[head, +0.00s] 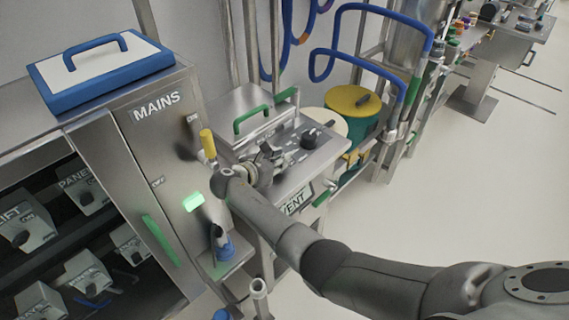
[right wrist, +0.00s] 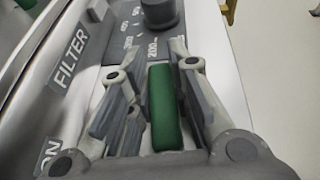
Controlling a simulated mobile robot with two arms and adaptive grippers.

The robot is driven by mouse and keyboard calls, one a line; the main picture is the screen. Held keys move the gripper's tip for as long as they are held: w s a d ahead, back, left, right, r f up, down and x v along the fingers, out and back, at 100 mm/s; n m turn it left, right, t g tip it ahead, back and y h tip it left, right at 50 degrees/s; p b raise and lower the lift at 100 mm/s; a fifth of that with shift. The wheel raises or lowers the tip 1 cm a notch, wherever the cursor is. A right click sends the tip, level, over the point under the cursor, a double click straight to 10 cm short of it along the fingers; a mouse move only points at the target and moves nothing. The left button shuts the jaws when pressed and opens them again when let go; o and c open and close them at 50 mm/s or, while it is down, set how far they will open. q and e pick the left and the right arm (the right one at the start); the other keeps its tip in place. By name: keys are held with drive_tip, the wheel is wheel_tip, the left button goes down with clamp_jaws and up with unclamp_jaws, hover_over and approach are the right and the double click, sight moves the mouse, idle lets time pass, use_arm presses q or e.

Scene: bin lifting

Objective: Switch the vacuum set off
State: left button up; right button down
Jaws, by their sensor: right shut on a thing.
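The vacuum set is a steel bench unit (head: 245,105) in the middle of the head view, with a green handle on its lid and a dark knob (head: 309,139) on its sloped panel. My right gripper (head: 268,158) is at the panel's near left part. In the right wrist view my right gripper (right wrist: 160,92) is shut on a green switch lever (right wrist: 164,110), with one finger on each side. The panel's dark knob (right wrist: 159,12), a number scale and the words FILTER and ON also show there. The gripper partly hides the panel. My left gripper is not in view.
A steel MAINS cabinet (head: 165,150) with a yellow-topped lever (head: 208,143) and a lit green lamp (head: 193,202) stands left of my right arm. A green bin with a yellow lid (head: 353,102) stands behind the unit. The floor at right is free.

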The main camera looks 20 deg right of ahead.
drive_tip(key=shift+s+f, duration=0.1)
drive_tip(key=shift+f, duration=0.05)
drive_tip(key=c, duration=1.3)
unclamp_jaws()
drive_tip(key=shift+v, duration=3.75)
drive_tip(key=shift+c, duration=0.3)
